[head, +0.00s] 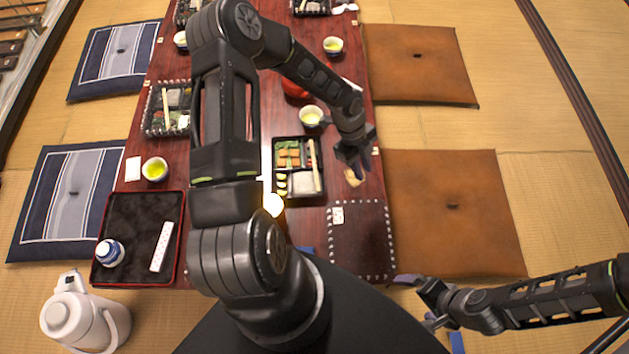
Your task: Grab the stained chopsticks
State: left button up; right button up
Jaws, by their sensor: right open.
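A pair of pale chopsticks (316,166) lies along the right side of the near black bento box (298,197) on the dark red table. I cannot make out a stain on them. Another pale pair (166,106) lies in the bento box at the left edge of the table. My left gripper (359,168) hangs to the right of the near bento box, apart from the chopsticks. Its fingers are small and dark, so I cannot tell if they are open. My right gripper (415,301) is open and empty, low at the right, beyond the table's near right corner.
A small beige item (353,179) lies just below my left gripper. A tea cup (311,116) stands behind the bento box. A black tray (140,215) holds a blue-white cup and a white strip. Cushions flank the table.

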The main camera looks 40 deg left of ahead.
pick_arm(q)
jog(key=w+a+f+m+y+b, duration=0.1)
jog(key=a+f+m+b, duration=0.1)
jog(key=a, duration=0.4)
jog(key=w+a+f+m+y+b, duration=0.1)
jog(key=w+a+f+m+b, duration=0.15)
jog(key=a, duration=0.45)
jog(key=m+y+b, duration=0.1)
jog(key=m+y, duration=0.1)
jog(key=m, duration=0.1)
send_near(313, 153)
jog(key=shift+w+a, duration=0.15)
jog(key=shift+a, duration=0.1)
jog(key=shift+r, duration=0.15)
pick_arm(e)
notch_tip(313, 153, down, 8)
jog(key=shift+w+f, duration=0.15)
jog(key=shift+f, duration=0.1)
pick_arm(q)
jog(key=shift+f+b, duration=0.35)
jog(key=shift+f, duration=1)
pick_arm(e)
jog(key=shift+f, duration=0.3)
pick_arm(q)
jog(key=shift+d+f+b, duration=0.1)
jog(key=shift+f+b, duration=0.65)
jog(key=shift+f, duration=1.9)
pick_arm(e)
jog(key=shift+f, duration=0.75)
